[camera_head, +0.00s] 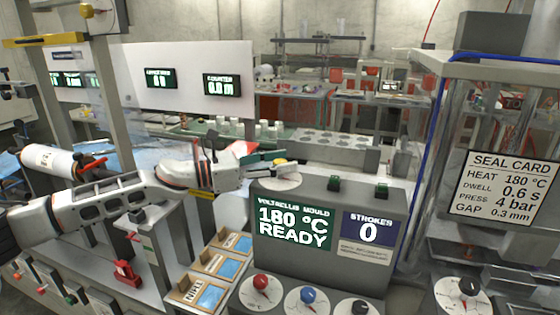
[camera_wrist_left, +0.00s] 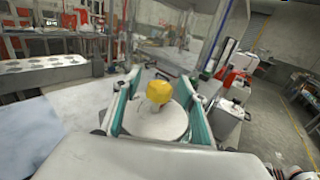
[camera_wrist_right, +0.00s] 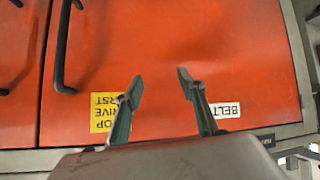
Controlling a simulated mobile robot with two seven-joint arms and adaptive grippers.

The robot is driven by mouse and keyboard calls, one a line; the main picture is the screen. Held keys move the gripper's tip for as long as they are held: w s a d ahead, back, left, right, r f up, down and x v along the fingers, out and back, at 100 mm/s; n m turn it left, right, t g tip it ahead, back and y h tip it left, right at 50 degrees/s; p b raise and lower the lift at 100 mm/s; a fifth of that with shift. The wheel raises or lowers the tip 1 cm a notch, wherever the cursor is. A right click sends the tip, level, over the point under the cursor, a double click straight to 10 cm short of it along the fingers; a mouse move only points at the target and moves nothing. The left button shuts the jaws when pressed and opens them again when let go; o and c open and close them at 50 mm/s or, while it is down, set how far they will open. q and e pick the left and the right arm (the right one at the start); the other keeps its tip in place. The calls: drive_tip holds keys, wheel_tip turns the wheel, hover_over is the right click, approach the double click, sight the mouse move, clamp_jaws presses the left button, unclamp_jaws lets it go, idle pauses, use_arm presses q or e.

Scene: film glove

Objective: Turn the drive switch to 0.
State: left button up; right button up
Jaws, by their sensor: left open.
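A yellow knob (camera_wrist_left: 159,92) stands on a round pale dial (camera_wrist_left: 155,125) in the left wrist view. In the head view the knob (camera_head: 280,161) shows on top of the grey console, mostly behind my left gripper (camera_head: 268,164). That gripper is open, with its green fingers (camera_wrist_left: 160,84) on either side of the knob; I cannot tell whether they touch it. No marks on this dial can be read, so its setting is unclear and I cannot confirm it is the drive switch. My right gripper (camera_wrist_right: 160,83) is open and empty in front of a red cabinet door (camera_wrist_right: 205,45).
The grey console (camera_head: 300,184) shows "180 °C READY" and strokes "0". Red (camera_head: 261,282), blue (camera_head: 307,295) and black (camera_head: 360,307) knobs stand along the front. The cabinet door has a dark handle (camera_wrist_right: 60,45) and upside-down yellow (camera_wrist_right: 105,112) and white (camera_wrist_right: 226,110) labels.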

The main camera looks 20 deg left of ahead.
use_arm(q)
drive_tip(key=c, duration=1.1)
